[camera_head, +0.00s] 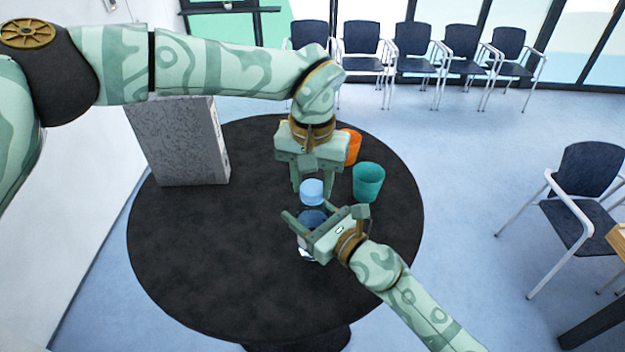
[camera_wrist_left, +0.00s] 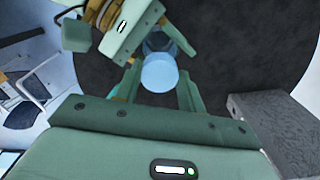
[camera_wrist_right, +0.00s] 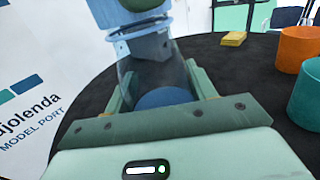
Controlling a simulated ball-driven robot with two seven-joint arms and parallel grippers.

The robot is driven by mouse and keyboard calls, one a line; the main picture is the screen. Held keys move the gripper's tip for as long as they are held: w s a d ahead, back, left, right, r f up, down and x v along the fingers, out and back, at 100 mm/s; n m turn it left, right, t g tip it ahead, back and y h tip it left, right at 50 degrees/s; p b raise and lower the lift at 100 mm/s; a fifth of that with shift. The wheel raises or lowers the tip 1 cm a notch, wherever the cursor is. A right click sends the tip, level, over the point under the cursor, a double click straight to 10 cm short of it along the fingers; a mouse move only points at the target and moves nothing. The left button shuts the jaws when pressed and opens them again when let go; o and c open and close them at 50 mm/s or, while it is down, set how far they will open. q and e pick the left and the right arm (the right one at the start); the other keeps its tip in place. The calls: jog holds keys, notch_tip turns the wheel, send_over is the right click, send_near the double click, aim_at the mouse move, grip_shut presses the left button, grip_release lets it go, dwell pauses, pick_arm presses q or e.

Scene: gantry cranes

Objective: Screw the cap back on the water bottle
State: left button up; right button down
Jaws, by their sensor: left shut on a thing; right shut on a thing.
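The light-blue cap (camera_head: 312,189) is between the fingertips of my left gripper (camera_head: 311,182), which points down over the bottle and is shut on it. The cap also shows between those fingers in the left wrist view (camera_wrist_left: 160,74). The clear water bottle (camera_head: 312,217) stands upright below the cap, on the round table. My right gripper (camera_head: 306,211) is shut around its body from the side. The bottle also shows in the right wrist view (camera_wrist_right: 146,70). The cap is in line over the bottle's top; I cannot tell whether it touches the neck.
The black round table (camera_head: 215,270) is clear at front and left. A teal cup (camera_head: 368,183) and an orange cup (camera_head: 352,146) stand right of my left gripper. A grey speckled box (camera_head: 178,140) is at the back left. A yellow item (camera_wrist_right: 233,39) lies behind.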

pick_arm(q)
jog(key=shift+w, duration=0.1)
jog(key=o, duration=0.9)
jog(key=shift+r, duration=2.3)
jog(key=shift+f, duration=0.1)
jog(key=shift+c, duration=0.2)
